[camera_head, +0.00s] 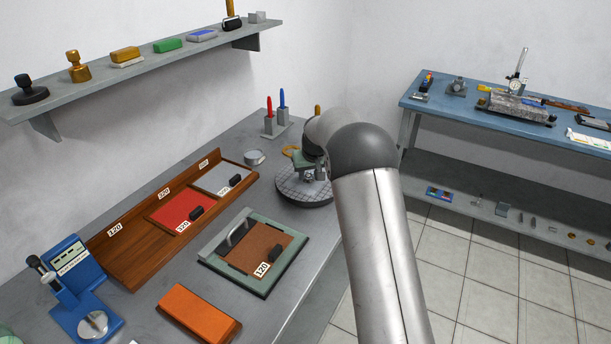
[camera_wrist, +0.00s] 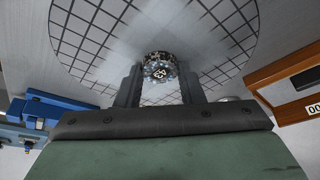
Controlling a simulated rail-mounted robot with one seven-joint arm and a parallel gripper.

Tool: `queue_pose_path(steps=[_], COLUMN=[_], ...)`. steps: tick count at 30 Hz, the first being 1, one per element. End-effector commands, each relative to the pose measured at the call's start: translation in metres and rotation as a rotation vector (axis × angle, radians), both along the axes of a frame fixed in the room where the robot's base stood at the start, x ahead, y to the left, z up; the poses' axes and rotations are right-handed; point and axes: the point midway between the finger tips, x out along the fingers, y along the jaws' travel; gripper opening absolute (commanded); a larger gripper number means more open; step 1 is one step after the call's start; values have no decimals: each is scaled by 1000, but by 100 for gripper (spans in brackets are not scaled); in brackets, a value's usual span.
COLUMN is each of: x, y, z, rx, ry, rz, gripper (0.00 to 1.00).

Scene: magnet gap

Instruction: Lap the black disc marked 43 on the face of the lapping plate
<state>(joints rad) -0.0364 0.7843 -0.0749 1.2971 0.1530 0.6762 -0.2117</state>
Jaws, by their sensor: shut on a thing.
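The lapping plate (camera_head: 300,195) is a round grey plate scored with a grid, on the bench left of my arm. Its gridded face also fills the upper part of the wrist view (camera_wrist: 95,32). My gripper (camera_wrist: 159,78) is shut on the black disc marked 43 (camera_wrist: 160,69), with one finger on each side of it. In the head view my wrist hides the disc and part of the plate.
A wooden rack (camera_head: 130,252) with a red sheet (camera_head: 182,208) and a grey sheet stands at left. A green-framed tray (camera_head: 262,292) marked 120, an orange block (camera_head: 199,312) and a blue instrument (camera_head: 80,290) are nearer. Red and blue pens (camera_head: 270,117) stand behind the plate.

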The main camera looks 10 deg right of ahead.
Motion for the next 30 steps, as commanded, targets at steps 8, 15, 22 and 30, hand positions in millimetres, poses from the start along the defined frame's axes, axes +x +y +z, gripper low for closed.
queue_pose_path(steps=[8, 15, 22, 30], x=[20, 35, 39, 36], y=[-17, -30, -33, -29], z=[0, 0, -1, -2], rx=[-1, -1, -1, 0], ry=[2, 2, 1, 1], rz=[-1, -1, -1, 0], gripper=[11, 11, 11, 11])
